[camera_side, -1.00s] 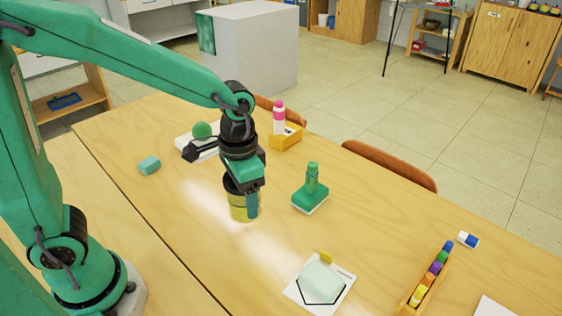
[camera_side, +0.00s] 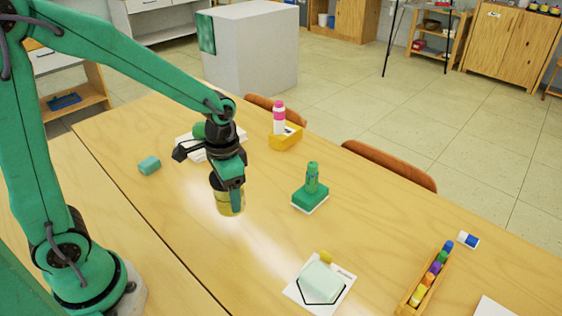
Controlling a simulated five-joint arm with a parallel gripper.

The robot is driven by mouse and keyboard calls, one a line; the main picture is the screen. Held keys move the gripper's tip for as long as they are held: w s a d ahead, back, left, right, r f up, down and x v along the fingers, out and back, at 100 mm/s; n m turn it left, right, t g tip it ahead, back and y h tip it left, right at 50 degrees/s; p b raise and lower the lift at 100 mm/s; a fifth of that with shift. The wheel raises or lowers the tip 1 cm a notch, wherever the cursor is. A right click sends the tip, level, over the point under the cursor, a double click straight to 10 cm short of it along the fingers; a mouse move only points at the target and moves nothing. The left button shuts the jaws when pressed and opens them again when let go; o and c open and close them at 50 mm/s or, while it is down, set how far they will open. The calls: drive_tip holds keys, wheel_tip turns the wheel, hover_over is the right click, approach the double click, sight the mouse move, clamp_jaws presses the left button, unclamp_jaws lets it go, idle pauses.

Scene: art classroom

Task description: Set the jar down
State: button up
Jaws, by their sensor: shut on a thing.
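The jar (camera_side: 226,200) is yellow with a dark upper part. My gripper (camera_side: 236,200) points down and is shut on it, with a teal finger against its right side. The gripper covers part of the jar's top. The jar looks upright, over or on the wooden table (camera_side: 180,235); I cannot tell whether its base touches the surface.
A green block with a bottle-like top (camera_side: 311,190) stands right of the jar. A teal block (camera_side: 149,165) lies to the left. A yellow box (camera_side: 286,141) with a pink-and-white bottle (camera_side: 279,117) is behind. A pale block (camera_side: 320,283) sits on a marked sheet in front. A tray of coloured pieces (camera_side: 425,285) lies at right.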

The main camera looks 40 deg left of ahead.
drive_tip(key=shift+w+a+f, duration=0.45)
drive_tip(key=shift+a+f, duration=0.4)
drive_tip(key=shift+f, duration=0.4)
drive_tip(key=shift+w+a+f, duration=0.45)
drive_tip(key=shift+a+f, duration=0.4)
drive_tip(key=shift+f, duration=0.35)
drive_tip(key=shift+w+a+f, duration=0.45)
drive_tip(key=shift+a+f, duration=0.4)
drive_tip(key=shift+f, duration=0.4)
drive_tip(key=shift+f, duration=0.15)
drive_tip(key=o, duration=1.1)
drive_tip(key=shift+o, duration=0.2)
wheel_tip(320, 180, up, 12)
drive_tip(key=shift+r, duration=0.2)
